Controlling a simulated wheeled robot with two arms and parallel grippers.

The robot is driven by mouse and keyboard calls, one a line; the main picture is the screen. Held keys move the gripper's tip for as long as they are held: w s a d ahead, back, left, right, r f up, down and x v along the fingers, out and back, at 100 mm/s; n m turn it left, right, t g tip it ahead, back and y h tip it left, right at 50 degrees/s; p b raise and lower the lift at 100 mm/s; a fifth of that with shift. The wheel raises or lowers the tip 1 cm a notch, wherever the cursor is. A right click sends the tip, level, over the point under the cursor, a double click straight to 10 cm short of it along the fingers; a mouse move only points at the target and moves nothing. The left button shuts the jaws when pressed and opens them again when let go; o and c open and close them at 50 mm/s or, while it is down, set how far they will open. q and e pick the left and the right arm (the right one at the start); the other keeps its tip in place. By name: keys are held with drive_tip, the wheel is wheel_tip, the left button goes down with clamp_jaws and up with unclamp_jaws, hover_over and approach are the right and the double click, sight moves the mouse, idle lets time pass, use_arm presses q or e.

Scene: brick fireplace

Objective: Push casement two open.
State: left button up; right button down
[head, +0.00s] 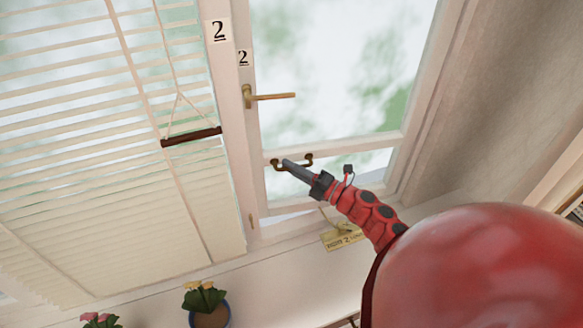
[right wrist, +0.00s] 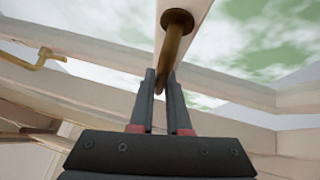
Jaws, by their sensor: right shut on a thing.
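Casement two (head: 331,145) is a white-framed window with a small "2" on its stile; a larger "2" (head: 217,31) marks the fixed frame beside it. Its brass lever handle (head: 268,96) points right, level. A dark brass pull (head: 307,160) sits on the lower crossbar. My right gripper (head: 287,164) reaches this pull and covers its middle. In the right wrist view my right gripper (right wrist: 162,100) is shut on a brass rod (right wrist: 172,48) below a round mount. I cannot tell how far the casement stands open. My left gripper is not in view.
A slatted blind (head: 100,120) with a dark cord bar (head: 191,137) hangs at the left. A flower pot (head: 210,312) and pink flowers (head: 100,320) stand below. A plain wall (head: 500,100) is on the right.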

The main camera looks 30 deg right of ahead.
sight(286, 157)
drive_tip(key=w+b, duration=0.1)
drive_tip(key=w+m+h+b, duration=0.1)
drive_tip(key=w, duration=0.1)
drive_tip(key=w+d+h, duration=0.1)
drive_tip(key=shift+w+t+b, duration=0.25)
drive_tip(key=shift+t+b, duration=0.15)
drive_tip(key=shift+s, duration=0.1)
drive_tip(key=c, duration=0.9)
unclamp_jaws()
